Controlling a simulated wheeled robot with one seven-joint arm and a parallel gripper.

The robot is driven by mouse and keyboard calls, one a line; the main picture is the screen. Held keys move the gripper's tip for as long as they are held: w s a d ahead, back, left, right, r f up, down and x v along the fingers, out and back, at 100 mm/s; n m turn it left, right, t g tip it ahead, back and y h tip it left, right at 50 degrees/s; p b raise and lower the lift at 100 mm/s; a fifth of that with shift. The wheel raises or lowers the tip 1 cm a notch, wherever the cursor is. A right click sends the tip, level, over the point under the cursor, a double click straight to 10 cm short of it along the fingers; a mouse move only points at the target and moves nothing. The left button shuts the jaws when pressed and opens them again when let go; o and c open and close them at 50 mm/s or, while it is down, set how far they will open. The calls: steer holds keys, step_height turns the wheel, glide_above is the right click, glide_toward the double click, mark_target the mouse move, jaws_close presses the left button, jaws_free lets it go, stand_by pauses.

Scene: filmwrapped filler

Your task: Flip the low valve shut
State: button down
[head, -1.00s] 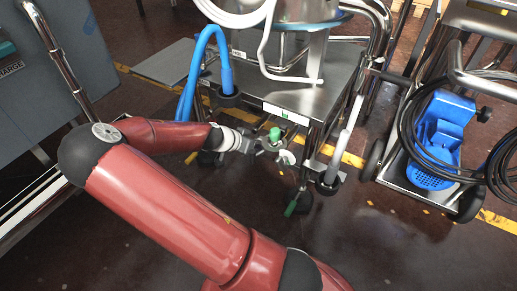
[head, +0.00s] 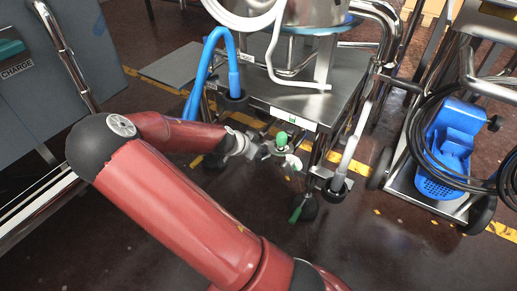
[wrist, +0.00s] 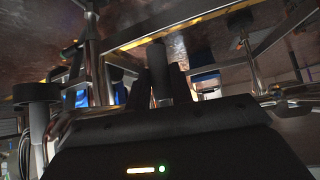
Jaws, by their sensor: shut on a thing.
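My gripper (head: 268,149) is low at the front of the steel filler cart, beside a green knob (head: 281,138) just under the shelf edge. In the wrist view, the two dark fingers (wrist: 160,88) are closed around a grey cylindrical part (wrist: 158,62). I cannot tell whether it is the valve's handle. A green lever (head: 296,213) hangs below and to the right of my gripper, pointing down and apart from it. The joint between knob and lever is too small and dark to make out.
The cart's steel shelf (head: 325,103) lies just above my gripper. A blue hose (head: 191,90) stands to the left. A grey upright tube (head: 347,155) is close on the right. A trolley with a blue unit (head: 445,150) stands farther right. The floor in front is open.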

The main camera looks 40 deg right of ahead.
steer(key=c, duration=1.2)
jaws_free()
steer(key=shift+c, duration=0.2)
steer(key=p+v, duration=0.2)
steer(key=v, duration=0.6)
steer(key=shift+f, duration=0.1)
